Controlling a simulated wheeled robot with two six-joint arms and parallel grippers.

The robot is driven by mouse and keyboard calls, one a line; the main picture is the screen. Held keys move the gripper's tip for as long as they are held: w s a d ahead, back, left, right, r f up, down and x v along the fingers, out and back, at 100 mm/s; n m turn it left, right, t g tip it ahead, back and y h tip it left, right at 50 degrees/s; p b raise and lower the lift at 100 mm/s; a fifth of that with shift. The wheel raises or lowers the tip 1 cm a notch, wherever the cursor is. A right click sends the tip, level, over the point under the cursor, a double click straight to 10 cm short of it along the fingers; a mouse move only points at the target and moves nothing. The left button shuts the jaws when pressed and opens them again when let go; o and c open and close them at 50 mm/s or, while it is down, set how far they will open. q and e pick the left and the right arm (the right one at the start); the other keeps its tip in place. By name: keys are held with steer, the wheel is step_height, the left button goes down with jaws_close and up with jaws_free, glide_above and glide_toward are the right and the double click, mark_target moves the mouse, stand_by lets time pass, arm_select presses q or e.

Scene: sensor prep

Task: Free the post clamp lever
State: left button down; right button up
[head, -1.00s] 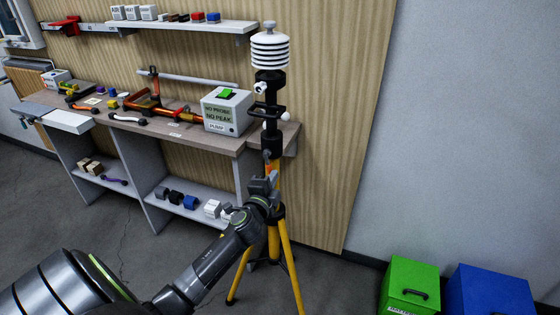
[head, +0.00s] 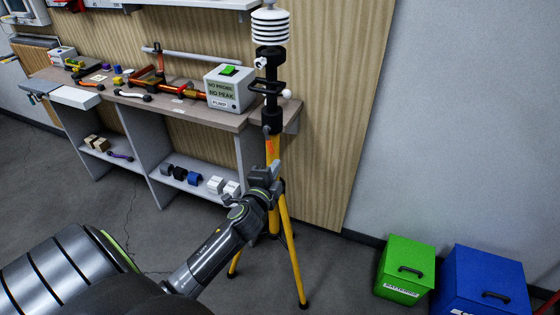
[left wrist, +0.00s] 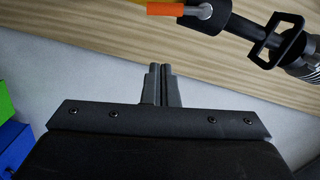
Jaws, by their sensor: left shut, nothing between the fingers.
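The post (head: 270,88) is black and stands upright on a yellow-legged tripod (head: 286,240), with a white louvered sensor (head: 270,27) on top. A dark clamp collar (head: 271,121) sits low on the post, with the orange lever (head: 270,145) below it. In the left wrist view the orange lever (left wrist: 180,9) extends left from the dark collar (left wrist: 208,14) at the top edge. My left gripper (head: 273,168) is shut and empty, just below the lever in the head view. Its fingertips (left wrist: 160,68) appear apart from the lever in the wrist view. My right gripper is not in view.
A green box (head: 405,268) and a blue box (head: 485,282) stand on the floor at right.

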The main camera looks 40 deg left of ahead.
arm_select(q)
steer(key=shift+v, duration=2.05)
steer(key=shift+d+r, duration=0.15)
steer(key=shift+d, duration=0.05)
